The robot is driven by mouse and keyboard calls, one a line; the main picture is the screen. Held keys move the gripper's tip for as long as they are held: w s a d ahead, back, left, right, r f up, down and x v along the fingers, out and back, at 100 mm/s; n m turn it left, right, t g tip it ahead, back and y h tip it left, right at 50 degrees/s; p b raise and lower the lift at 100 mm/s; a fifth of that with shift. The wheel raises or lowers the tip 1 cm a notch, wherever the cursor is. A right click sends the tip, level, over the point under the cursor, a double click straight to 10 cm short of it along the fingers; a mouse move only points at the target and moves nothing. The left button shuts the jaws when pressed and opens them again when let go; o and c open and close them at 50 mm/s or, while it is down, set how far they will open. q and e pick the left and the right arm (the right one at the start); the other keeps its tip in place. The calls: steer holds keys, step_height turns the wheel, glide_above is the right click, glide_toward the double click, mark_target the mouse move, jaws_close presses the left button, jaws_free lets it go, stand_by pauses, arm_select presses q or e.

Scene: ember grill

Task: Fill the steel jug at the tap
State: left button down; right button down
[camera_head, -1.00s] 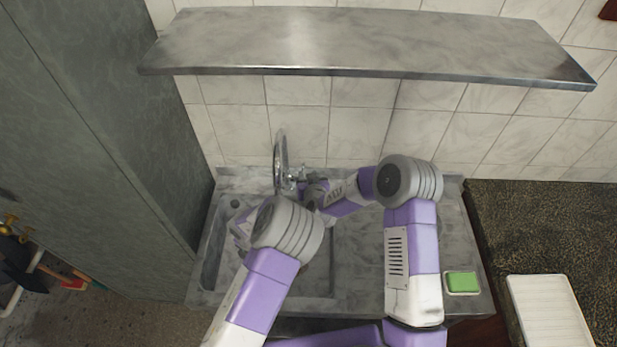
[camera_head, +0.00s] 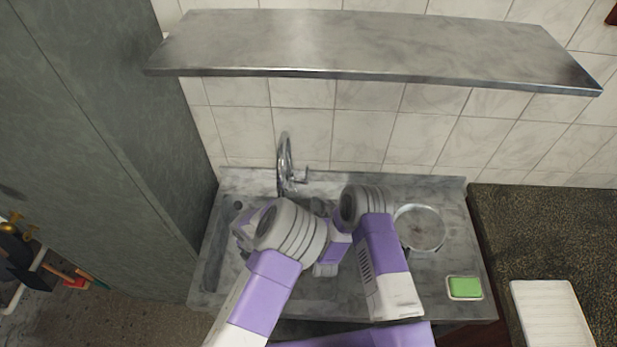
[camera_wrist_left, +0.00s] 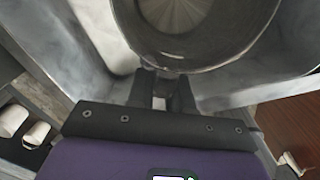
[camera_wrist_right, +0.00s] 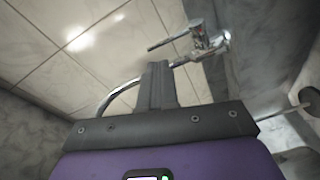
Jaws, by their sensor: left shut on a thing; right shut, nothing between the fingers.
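The steel jug (camera_wrist_left: 205,62) fills the top of the left wrist view, its round mouth and inside in sight. I cannot tell whether it holds water. My left gripper (camera_wrist_left: 161,88) is shut on the jug's near side; in the head view my arm hides both. The chrome tap (camera_head: 286,160) stands at the back of the sink, its curved spout up and its lever to the right. The tap also shows in the right wrist view (camera_wrist_right: 205,42). My right gripper (camera_wrist_right: 158,78) is shut and empty, its fingers pointing toward the tap. No water stream is visible.
A steel shelf (camera_head: 370,50) hangs above the sink (camera_head: 212,262). A round, shiny dish or pan (camera_head: 420,228) lies on the drainboard. A green sponge (camera_head: 464,287) sits in a small tray at the front right. A tall grey cabinet (camera_head: 130,130) bounds the left.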

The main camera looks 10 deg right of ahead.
mark_target(307, 170)
steer(key=w+n, duration=0.1)
steer(key=w, duration=0.2)
steer(key=w+n+t, duration=0.1)
steer(key=w, duration=0.3)
steer(key=w+r+n, duration=0.1)
steer(key=w+n, duration=0.1)
steer(key=w, duration=0.2)
steer(key=shift+a+y, duration=0.3)
steer(key=shift+a, duration=0.05)
steer(key=shift+w, duration=0.1)
